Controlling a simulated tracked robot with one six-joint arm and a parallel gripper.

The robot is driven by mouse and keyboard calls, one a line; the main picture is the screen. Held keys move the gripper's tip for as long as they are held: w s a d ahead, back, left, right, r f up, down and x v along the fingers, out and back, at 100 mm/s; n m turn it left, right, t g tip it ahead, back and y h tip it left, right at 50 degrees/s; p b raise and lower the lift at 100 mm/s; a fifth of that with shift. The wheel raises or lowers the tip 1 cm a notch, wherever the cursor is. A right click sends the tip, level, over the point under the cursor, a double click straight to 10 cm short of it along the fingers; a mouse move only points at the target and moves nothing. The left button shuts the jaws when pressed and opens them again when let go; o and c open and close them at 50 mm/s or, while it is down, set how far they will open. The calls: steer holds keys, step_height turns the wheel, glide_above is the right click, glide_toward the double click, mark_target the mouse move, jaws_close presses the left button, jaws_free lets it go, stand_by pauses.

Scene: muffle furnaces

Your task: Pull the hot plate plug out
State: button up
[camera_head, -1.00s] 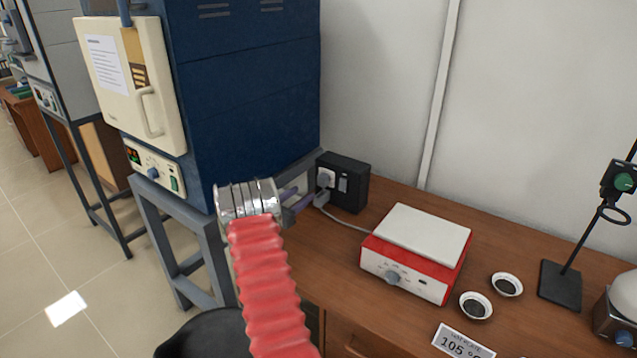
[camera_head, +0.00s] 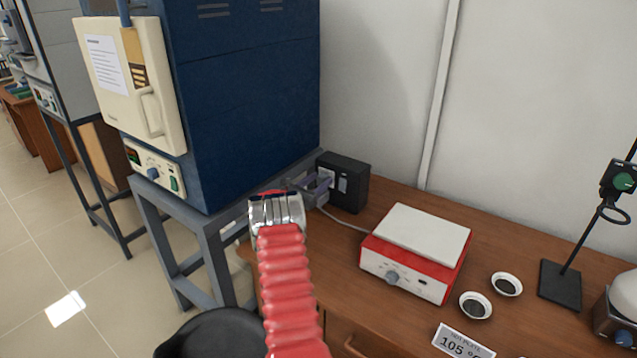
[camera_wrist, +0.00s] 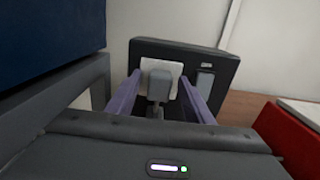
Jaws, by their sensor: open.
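The hot plate plug (camera_wrist: 159,86) is a grey block seated in the white socket plate (camera_wrist: 176,70) of a black outlet box (camera_head: 349,184). In the wrist view, my gripper (camera_wrist: 160,104) is open, with one purple finger on each side of the plug. I cannot tell whether the fingers touch it. In the head view, my gripper (camera_head: 318,186) is at the front of the box and hides most of the plug. The plug's grey cord (camera_head: 345,219) runs to the red and white hot plate (camera_head: 415,252).
A blue furnace (camera_head: 250,100) on a grey stand (camera_head: 207,240) is close on the left. Two small dishes (camera_head: 475,305), a sign (camera_head: 463,341) and a black-based stand (camera_head: 561,286) are on the wooden bench to the right. The wall is behind the box.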

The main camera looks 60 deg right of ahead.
steer(key=shift+c, duration=0.2)
jaws_close()
stand_by(0.4)
